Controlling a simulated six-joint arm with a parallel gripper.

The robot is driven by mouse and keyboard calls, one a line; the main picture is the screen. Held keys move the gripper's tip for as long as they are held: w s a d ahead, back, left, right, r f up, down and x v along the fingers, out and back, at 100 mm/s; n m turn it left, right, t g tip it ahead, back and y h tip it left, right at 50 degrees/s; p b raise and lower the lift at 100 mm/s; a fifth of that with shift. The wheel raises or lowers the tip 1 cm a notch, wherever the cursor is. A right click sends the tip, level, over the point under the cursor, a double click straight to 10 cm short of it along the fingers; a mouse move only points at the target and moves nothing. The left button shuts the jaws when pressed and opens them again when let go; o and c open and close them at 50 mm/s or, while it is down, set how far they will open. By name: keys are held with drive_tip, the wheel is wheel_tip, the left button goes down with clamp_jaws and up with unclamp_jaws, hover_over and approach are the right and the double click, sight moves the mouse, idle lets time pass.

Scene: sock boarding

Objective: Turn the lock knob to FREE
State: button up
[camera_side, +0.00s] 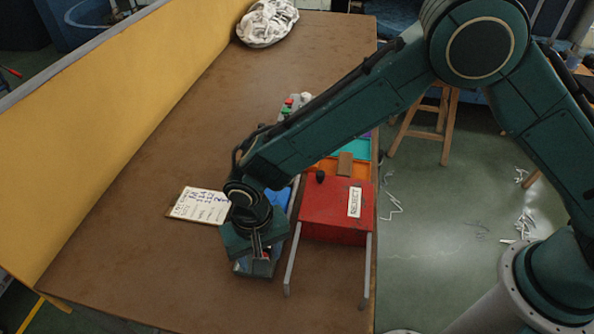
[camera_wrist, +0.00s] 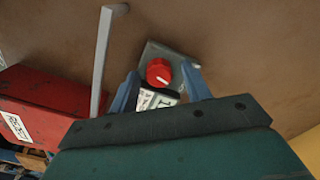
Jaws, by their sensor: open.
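The lock knob (camera_wrist: 158,72) is a round red knob with a pale mark on its face, on a grey metal plate (camera_wrist: 180,56). A white label with black marks (camera_wrist: 157,99) lies beside it, partly hidden by my gripper. In the wrist view my gripper (camera_wrist: 162,73) is open, with one blue-grey finger to each side of the knob. No contact shows, and I cannot tell how far the fingertips are above the plate. In the side view my gripper (camera_side: 260,265) points down over the table's near part and mostly hides the knob.
A red box labelled REJECT (camera_side: 320,215) stands right of my gripper, with long grey bars (camera_side: 291,250) beside it. Orange and teal trays (camera_side: 352,149) lie behind it. A clipboard (camera_side: 200,206) lies to the left. A white cloth heap (camera_side: 267,22) is at the far end.

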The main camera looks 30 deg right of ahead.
drive_tip(key=shift+d+f+m, duration=0.1)
drive_tip(key=shift+m, duration=0.4)
drive_tip(key=m, duration=0.4)
drive_tip(key=shift+m, duration=0.4)
wheel_tip(320, 180, up, 14)
drive_tip(key=d+r+n+t, duration=0.1)
drive_tip(key=d+r, duration=0.5)
drive_tip(key=d, duration=0.2)
drive_tip(key=s+d+r+n+t+y, duration=0.1)
drive_tip(key=d+r, duration=0.6)
drive_tip(key=d, duration=0.2)
drive_tip(key=shift+s+d+n, duration=0.2)
drive_tip(key=shift+d+n, duration=0.1)
drive_tip(key=shift+n, duration=0.1)
drive_tip(key=a+f+m+g, duration=0.1)
drive_tip(key=a+f, duration=0.5)
drive_tip(key=a, duration=0.3)
drive_tip(key=w+a+f+m+g+h, duration=0.1)
drive_tip(key=a+f, duration=0.6)
drive_tip(key=a, duration=0.1)
drive_tip(key=shift+w+a, duration=0.2)
drive_tip(key=shift+a, duration=0.2)
drive_tip(key=shift+f, duration=0.2)
